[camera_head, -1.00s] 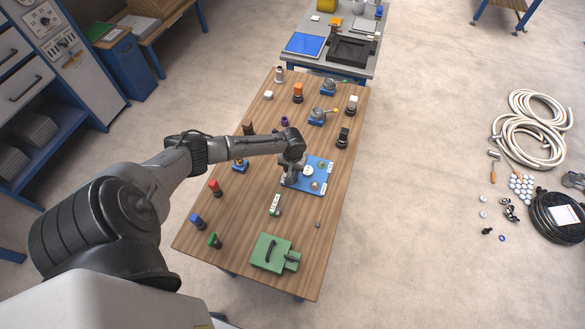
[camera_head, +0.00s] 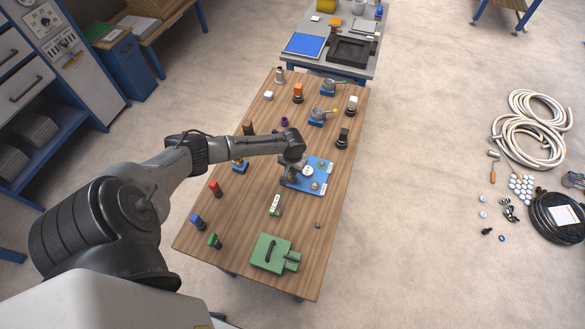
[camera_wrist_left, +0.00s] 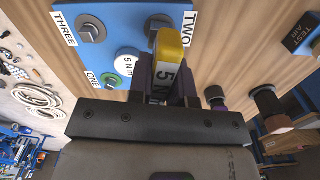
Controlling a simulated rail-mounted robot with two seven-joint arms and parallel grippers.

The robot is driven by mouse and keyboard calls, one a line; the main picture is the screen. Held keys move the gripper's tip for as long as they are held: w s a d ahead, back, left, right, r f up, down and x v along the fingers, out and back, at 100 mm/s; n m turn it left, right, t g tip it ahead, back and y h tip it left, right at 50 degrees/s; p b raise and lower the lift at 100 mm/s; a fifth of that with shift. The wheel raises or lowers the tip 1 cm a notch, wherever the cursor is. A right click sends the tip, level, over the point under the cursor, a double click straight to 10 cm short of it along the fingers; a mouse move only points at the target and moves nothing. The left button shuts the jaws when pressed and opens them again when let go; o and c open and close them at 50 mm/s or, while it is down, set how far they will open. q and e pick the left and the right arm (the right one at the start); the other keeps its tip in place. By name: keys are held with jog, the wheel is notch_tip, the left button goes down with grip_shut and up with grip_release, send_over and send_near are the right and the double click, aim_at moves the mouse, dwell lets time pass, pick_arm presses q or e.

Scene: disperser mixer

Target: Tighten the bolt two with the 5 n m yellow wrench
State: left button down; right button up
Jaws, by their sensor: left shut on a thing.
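The yellow wrench (camera_wrist_left: 169,50), with a "5 N m" label on its side, is held in my left gripper (camera_wrist_left: 168,88), which is shut on it. In the head view my left gripper (camera_head: 291,172) is over the left part of the blue plate (camera_head: 302,187), hiding part of it. In the wrist view bolt two (camera_wrist_left: 157,23) is a grey head beside the "TWO" label, partly behind the yellow wrench. Whether the wrench touches it I cannot tell. Bolt three (camera_wrist_left: 91,29) and green bolt one (camera_wrist_left: 113,81) also show on the plate. My right gripper is not in view.
A green case (camera_head: 270,253) stands at the near end of the wooden table (camera_head: 245,270). Red (camera_head: 215,187), blue (camera_head: 197,221) and green (camera_head: 214,240) handled items stand along its left side. A small labelled block (camera_head: 275,205) stands near the plate. Several fixtures stand farther back.

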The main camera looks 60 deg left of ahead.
pick_arm(q)
jog(key=m, duration=0.3)
jog(key=shift+m, duration=0.4)
jog(key=m, duration=0.3)
jog(key=shift+m, duration=1.4)
jog(key=m+b, duration=0.1)
jog(key=m, duration=0.4)
jog(key=shift+f+m, duration=0.1)
jog(key=shift+m, duration=0.2)
